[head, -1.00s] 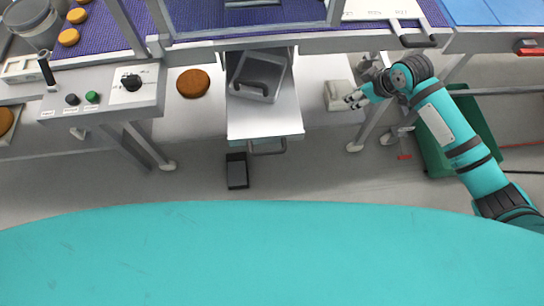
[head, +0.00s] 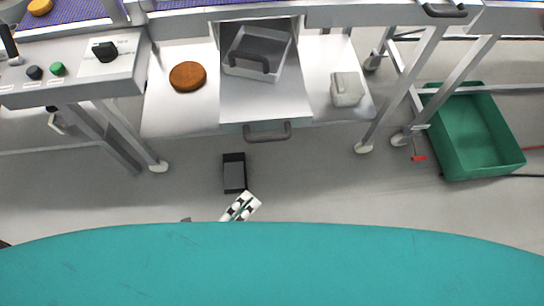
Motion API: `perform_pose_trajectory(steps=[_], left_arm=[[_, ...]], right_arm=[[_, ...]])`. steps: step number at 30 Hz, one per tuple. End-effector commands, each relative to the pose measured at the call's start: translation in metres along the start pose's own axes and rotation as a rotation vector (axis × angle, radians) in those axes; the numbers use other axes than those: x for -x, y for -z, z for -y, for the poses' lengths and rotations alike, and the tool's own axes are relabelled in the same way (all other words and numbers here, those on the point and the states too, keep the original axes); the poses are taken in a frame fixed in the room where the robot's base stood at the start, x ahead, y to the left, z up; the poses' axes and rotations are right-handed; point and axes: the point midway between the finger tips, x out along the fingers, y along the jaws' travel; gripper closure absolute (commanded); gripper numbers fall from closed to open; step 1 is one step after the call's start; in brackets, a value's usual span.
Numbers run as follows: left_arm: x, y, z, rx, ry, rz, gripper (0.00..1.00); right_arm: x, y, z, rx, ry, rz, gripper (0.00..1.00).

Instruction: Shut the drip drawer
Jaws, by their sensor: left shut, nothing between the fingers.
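The drip drawer (head: 262,104) is a pale metal tray standing out from under the machine, with a dark grey bar handle (head: 267,132) at its front. A grey open bin (head: 283,58) with a dark handle sits in it. My left gripper (head: 242,206), white and black, shows low in the head view, in front of the drawer and apart from its handle. It is shut and empty; its arm is mostly hidden behind my teal body. My right gripper is out of view.
A brown round (head: 187,76) and a pale block (head: 347,89) flank the drawer on the metal shelf (head: 165,112). A black pedal-like box (head: 234,173) is on the floor below. A control box (head: 85,70) is at left, machine legs and a green crate (head: 470,135) at right.

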Motion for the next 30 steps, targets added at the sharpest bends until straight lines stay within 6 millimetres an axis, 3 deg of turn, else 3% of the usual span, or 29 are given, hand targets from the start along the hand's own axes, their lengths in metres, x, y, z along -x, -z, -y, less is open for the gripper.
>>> perform_pose_trajectory(steps=[15,21,30], left_arm=[[-0.100,-0.005,0.000,0.000,0.000,0.002,1.00],[-0.117,-0.024,-0.001,0.002,-0.002,0.001,1.00],[-0.122,-0.029,-0.001,0.005,-0.003,0.003,1.00]], right_arm=[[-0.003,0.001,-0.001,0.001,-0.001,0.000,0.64],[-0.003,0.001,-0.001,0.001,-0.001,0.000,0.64],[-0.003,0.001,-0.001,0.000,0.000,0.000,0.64]])
